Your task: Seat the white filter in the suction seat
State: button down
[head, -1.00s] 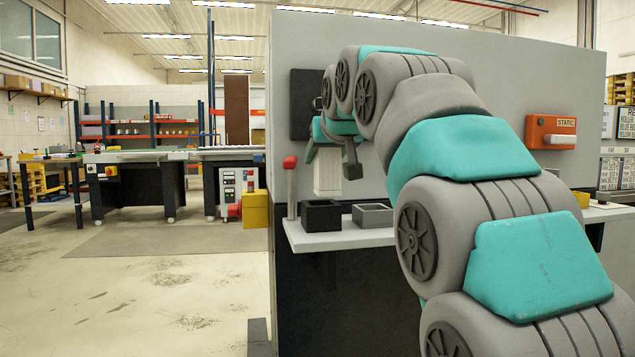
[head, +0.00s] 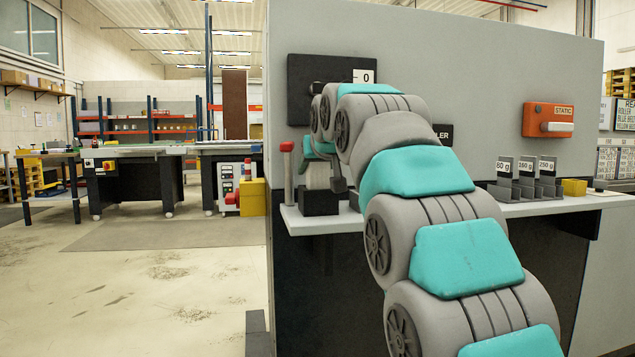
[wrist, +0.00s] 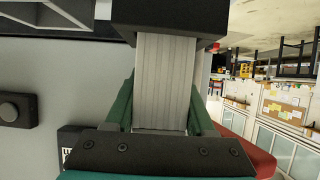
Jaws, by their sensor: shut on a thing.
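The white filter (head: 318,176) is a pale pleated block held upright in my gripper (head: 321,158) at the left end of the shelf. In the wrist view the filter (wrist: 165,65) stands between the two green fingers of my gripper (wrist: 161,100), which is shut on it. The suction seat appears to be the black box (head: 318,204) on the shelf. The filter's lower end meets this box, whose black edge also shows in the wrist view (wrist: 165,18). That end is hidden by the box, so I cannot tell how deep it sits.
A red-topped lever (head: 287,165) stands just left of the box. The shelf (head: 330,222) runs along the grey machine wall (head: 480,70). Small grey holders (head: 520,188) and a yellow bin (head: 574,187) stand farther right. My arm hides the shelf's middle.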

jog(key=shift+f, duration=0.45)
jog(key=shift+f, duration=0.15)
jog(key=shift+c, duration=1.2)
grip_release()
jog(key=shift+r, duration=0.25)
jog(key=v, duration=1.2)
jog(key=shift+f, duration=0.1)
